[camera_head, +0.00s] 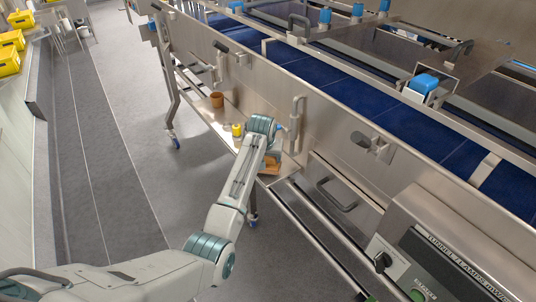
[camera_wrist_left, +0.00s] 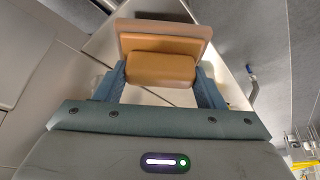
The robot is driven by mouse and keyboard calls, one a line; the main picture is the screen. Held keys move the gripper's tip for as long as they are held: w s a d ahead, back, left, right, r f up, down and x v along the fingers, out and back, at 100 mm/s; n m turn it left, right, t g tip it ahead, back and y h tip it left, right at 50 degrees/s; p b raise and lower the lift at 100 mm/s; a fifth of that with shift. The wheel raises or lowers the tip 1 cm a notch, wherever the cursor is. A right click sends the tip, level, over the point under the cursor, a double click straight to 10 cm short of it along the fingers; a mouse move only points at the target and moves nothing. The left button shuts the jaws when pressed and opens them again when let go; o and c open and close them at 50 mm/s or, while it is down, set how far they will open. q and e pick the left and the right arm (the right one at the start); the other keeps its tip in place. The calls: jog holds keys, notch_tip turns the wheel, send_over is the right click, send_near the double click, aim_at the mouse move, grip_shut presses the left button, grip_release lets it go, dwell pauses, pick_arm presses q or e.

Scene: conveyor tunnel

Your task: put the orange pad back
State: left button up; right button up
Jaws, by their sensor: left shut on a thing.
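The orange pad (camera_wrist_left: 160,68) is between the two blue fingers of my left gripper (camera_wrist_left: 158,82) in the left wrist view. A wider tan-orange slab (camera_wrist_left: 165,30) lies just beyond the held part; I cannot tell whether it is one piece with it. In the head view my left gripper (camera_head: 273,147) is over the low steel shelf beside the conveyor, mostly hidden by its own wrist. Part of the orange pad (camera_head: 270,165) shows below it. I cannot tell whether the pad touches the shelf. My right gripper is in neither view.
A yellow-topped container (camera_head: 237,130) and a brown pot (camera_head: 216,99) stand on the shelf (camera_head: 226,116) left of the gripper. The conveyor's steel side wall (camera_head: 335,115) with handles rises behind. A control box (camera_head: 440,250) is at lower right. The grey floor at left is open.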

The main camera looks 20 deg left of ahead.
pick_arm(q)
jog(key=shift+w+a+f+p, duration=0.1)
jog(key=shift+w+f+p, duration=0.1)
jog(key=shift+w+f, duration=0.25)
jog(key=shift+w+a+f+p, duration=0.15)
jog(key=shift+w+f, duration=0.1)
jog(key=shift+w, duration=0.4)
jog(key=shift+w+f, duration=0.35)
jog(key=shift+f, duration=0.1)
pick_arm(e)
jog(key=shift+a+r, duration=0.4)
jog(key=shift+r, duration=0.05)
pick_arm(q)
jog(key=shift+f, duration=0.1)
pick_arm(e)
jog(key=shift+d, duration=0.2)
pick_arm(q)
jog(key=o, duration=1.1)
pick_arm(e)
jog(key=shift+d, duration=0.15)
